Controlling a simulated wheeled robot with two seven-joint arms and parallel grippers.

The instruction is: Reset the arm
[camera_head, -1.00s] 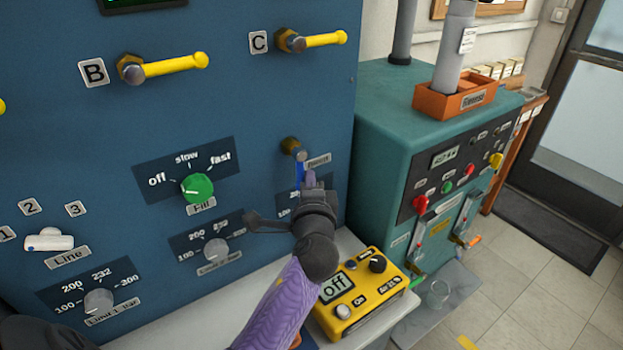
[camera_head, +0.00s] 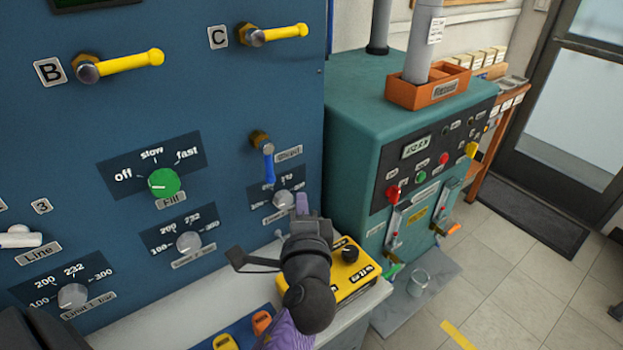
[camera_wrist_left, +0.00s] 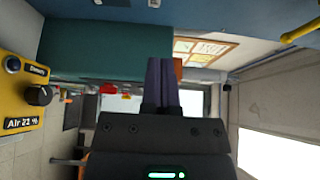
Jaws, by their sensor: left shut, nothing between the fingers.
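My left gripper (camera_head: 302,205) is in the lower middle of the head view, in front of the blue panel (camera_head: 225,75). It is below the blue lever (camera_head: 269,167) and in front of the yellow box (camera_head: 350,284), part of which my arm hides. In the left wrist view its two purple fingers (camera_wrist_left: 161,85) are together with nothing between them. The yellow box also shows at the left of that view (camera_wrist_left: 18,95). My right gripper does not show in either view.
The panel carries a green knob (camera_head: 164,183) and yellow levers (camera_head: 125,63) marked B and C. A teal cabinet (camera_head: 345,130) with an orange tray (camera_head: 402,95) stands to the right. A glass (camera_head: 418,283) is beside it. Open tiled floor (camera_head: 500,290) lies at the right.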

